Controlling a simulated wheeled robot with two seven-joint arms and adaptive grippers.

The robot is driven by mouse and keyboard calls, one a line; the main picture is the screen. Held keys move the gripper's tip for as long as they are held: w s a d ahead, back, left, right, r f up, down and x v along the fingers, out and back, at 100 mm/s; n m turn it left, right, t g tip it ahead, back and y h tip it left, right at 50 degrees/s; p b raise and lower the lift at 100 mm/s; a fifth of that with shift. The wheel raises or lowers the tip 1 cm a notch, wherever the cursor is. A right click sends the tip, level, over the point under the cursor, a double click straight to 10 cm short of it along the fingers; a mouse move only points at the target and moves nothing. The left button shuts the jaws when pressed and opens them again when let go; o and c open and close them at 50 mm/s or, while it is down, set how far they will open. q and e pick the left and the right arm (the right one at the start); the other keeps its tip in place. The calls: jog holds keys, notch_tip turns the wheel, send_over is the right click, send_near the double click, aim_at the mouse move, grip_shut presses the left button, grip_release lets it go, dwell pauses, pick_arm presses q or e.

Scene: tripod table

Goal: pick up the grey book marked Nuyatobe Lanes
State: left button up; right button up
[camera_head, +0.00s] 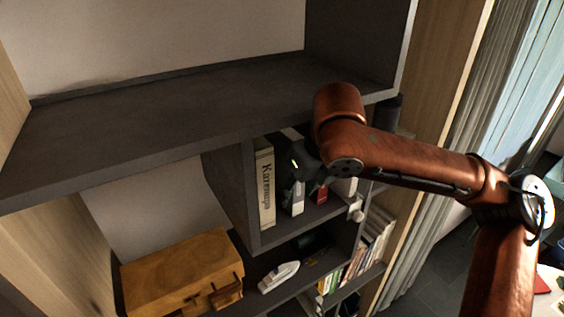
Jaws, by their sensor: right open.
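Upright books stand in a cubby of the dark shelf unit. A cream book (265,190) at the cubby's left has dark lettering that does not read as Nuyatobe Lanes. To its right are a pale grey-white spine (298,198) and a red spine (319,193), both partly covered by my gripper. No title is readable on these, so I cannot tell which is the grey book. My right gripper (300,174) is dark, open, and in front of the upper part of these spines. I cannot tell whether it touches any. My left gripper is not in view.
A wide dark shelf board (170,105) overhangs the cubby. A wooden box (180,270) and a white toy boat (279,277) sit lower down. Thinner books (372,246) stand at lower right. A grey curtain (440,200) hangs at right.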

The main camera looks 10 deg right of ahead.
jog(key=shift+s, duration=0.25)
jog(key=shift+w+a+f, duration=0.1)
jog(key=shift+w, duration=0.05)
jog(key=shift+f, duration=0.1)
jog(key=c, duration=0.3)
grip_shut()
dwell(0.4)
